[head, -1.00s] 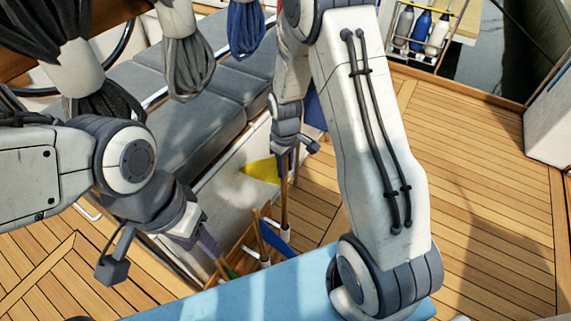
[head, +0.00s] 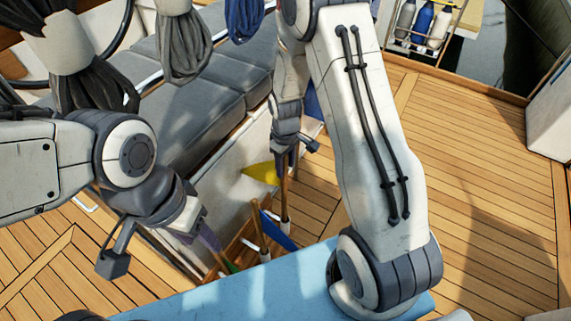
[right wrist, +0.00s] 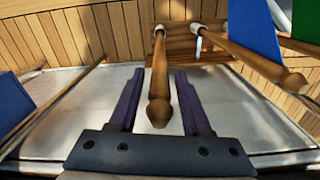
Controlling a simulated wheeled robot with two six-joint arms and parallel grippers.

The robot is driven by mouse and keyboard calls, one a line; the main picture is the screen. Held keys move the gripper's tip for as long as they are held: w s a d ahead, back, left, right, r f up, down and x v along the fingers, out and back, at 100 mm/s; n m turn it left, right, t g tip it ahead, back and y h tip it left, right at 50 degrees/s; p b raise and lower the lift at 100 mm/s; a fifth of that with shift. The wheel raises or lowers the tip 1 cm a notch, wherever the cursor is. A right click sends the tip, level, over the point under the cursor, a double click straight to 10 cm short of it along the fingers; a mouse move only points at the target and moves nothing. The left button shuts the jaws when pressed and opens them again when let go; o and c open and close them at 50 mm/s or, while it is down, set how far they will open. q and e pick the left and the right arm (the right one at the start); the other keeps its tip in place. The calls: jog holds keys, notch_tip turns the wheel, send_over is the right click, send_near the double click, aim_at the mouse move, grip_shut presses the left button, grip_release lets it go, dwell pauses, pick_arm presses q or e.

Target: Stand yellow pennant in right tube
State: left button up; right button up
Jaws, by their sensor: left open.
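The yellow pennant (head: 262,173) hangs on a wooden stick that stands upright in the head view. The stick's foot meets a white tube (head: 285,223), the right one of those visible. My right gripper (head: 285,155) is at the stick's upper part. In the right wrist view, my right gripper (right wrist: 160,100) has its purple fingers apart, with a wooden stick (right wrist: 159,85) between them and gaps on both sides. That stick's far end meets a white tube ring (right wrist: 160,30); its yellow cloth is hidden there. My left gripper (head: 207,240) is open, left of the rack.
In the right wrist view, blue (right wrist: 253,30) and green (right wrist: 291,50) cloths are at the right. A light blue surface (head: 260,290) lies in front.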

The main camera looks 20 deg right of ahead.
jog(key=shift+o, duration=0.4)
notch_tip(320, 180, up, 10)
jog(key=shift+r+p, duration=0.25)
jog(key=shift+p, duration=1)
jog(key=s+a+r, duration=0.9)
jog(key=s+a, duration=0.1)
jog(key=a, duration=0.1)
jog(key=s+a+r+n+y, duration=0.1)
jog(key=s+a+r+n, duration=0.2)
jog(key=s, duration=1.1)
notch_tip(320, 180, up, 19)
jog(key=m+p, duration=0.1)
jog(key=p, duration=1.7)
jog(key=shift+w+m, duration=0.25)
jog(key=shift+m, duration=0.05)
